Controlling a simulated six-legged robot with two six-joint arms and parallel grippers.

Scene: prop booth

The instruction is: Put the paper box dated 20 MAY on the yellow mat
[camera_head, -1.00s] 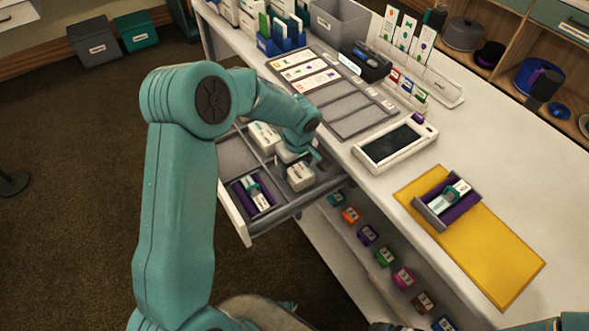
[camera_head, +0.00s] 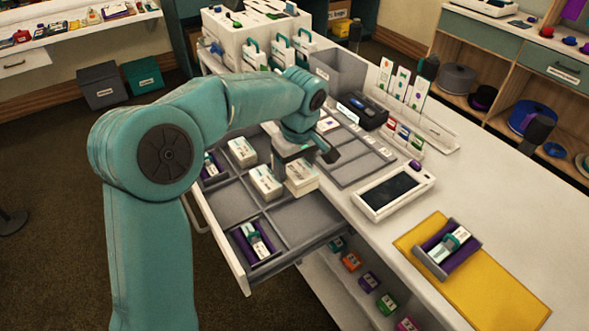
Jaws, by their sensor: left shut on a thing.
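My left gripper (camera_head: 301,164) is shut on a white paper box (camera_head: 301,181), pointing down over the drawer's far right part. The held box looks raised close to the drawer's edge; its date is too small to read. Another white paper box (camera_head: 266,184) lies in the drawer just left of it, and one more (camera_head: 242,152) lies farther back. The yellow mat (camera_head: 495,288) lies on the white counter at the right. A grey tray with purple lining (camera_head: 447,249) and a white, teal-banded item stands on the mat. My right gripper is out of view.
The open grey drawer (camera_head: 232,207) has dividers and another purple-lined tray (camera_head: 255,242). A white tablet-like device (camera_head: 393,190) lies between drawer and mat. A grey panel (camera_head: 355,153) lies behind it. The mat's front right part is bare.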

